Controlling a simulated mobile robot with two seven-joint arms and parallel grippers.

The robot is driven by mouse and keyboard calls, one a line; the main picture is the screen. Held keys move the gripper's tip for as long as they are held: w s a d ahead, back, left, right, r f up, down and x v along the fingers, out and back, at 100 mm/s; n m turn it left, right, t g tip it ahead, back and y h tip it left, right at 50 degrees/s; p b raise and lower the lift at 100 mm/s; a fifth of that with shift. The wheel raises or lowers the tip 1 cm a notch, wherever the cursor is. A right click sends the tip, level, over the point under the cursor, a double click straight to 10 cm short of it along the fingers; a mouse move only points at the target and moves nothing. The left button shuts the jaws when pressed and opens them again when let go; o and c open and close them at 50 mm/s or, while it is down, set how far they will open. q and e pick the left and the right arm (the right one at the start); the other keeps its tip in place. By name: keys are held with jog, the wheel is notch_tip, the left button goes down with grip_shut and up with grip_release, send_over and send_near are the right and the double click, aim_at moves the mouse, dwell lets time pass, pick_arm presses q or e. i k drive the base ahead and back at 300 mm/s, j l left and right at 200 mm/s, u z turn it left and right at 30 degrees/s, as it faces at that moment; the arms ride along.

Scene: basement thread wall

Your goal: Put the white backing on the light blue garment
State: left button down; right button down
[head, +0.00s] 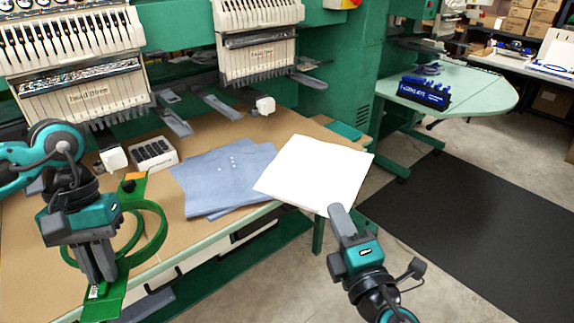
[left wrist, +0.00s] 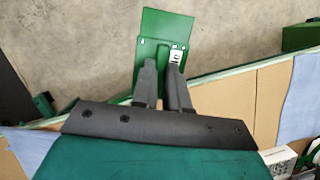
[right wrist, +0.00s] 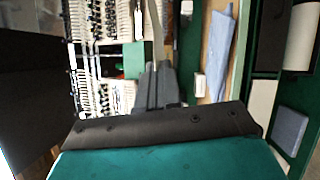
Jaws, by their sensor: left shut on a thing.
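The white backing (head: 318,170) is a flat white sheet. It overlaps the right side of the light blue garment (head: 215,178), which lies folded on the tan table, and reaches the table's front right edge. The garment also shows in the right wrist view (right wrist: 216,60). My left gripper (head: 102,283) is shut on a green hoop holder (head: 135,235) at the table's front left; its green plate (left wrist: 162,40) shows in the left wrist view. My right gripper (head: 338,212) is shut, with no held thing visible, close to the backing's lower right corner; I cannot tell whether they touch.
Embroidery heads (head: 262,45) stand behind the table (head: 30,240). A white box with dark items (head: 154,154) sits left of the garment. A shelf is below the table. A green side table (head: 480,88) and a black floor mat (head: 470,200) are at right.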

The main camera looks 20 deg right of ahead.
aim_at(188, 182)
jog(key=j+z, duration=0.15)
jog(key=z, duration=0.35)
jog(key=j+z, duration=0.15)
jog(key=z, duration=0.3)
jog(key=j, duration=0.35)
jog(key=i+j, duration=0.15)
jog(key=j, duration=0.15)
jog(key=i+j, duration=0.2)
